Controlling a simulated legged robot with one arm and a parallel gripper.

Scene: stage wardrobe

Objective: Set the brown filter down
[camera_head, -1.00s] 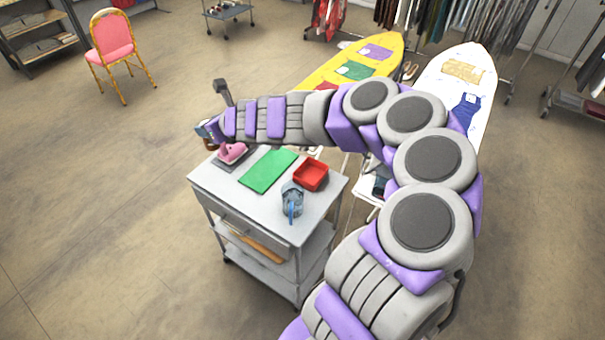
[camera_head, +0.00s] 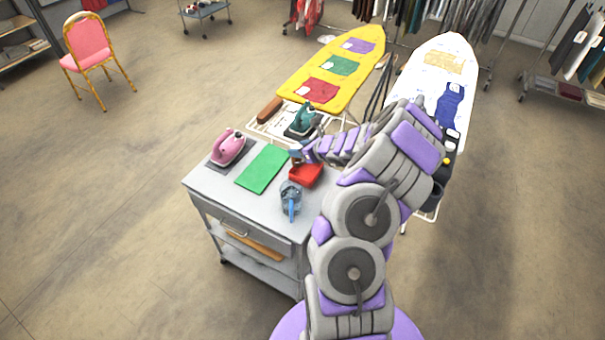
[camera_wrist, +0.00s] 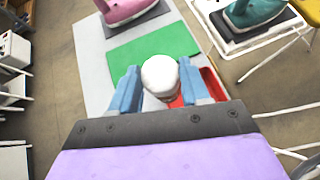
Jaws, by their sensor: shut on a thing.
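My gripper (camera_head: 300,154) is above the grey cart, by the red tray (camera_head: 306,174). In the wrist view its two blue fingers (camera_wrist: 160,86) are shut on a rounded thing with a white top, which I take to be the brown filter (camera_wrist: 160,74). In the head view only a small brownish bit of the filter (camera_head: 294,157) shows at the fingertips. The wrist view shows the red tray (camera_wrist: 214,84) below and right of the filter, partly hidden by the fingers. The filter looks held above the cart, though the gap is hard to judge.
The cart top (camera_head: 215,190) also holds a pink iron (camera_head: 228,147) on a grey pad, a green mat (camera_head: 263,167) and a clear jug (camera_head: 291,197) with a blue handle. Behind stand a teal iron (camera_head: 304,119) and a yellow ironing board (camera_head: 335,75).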

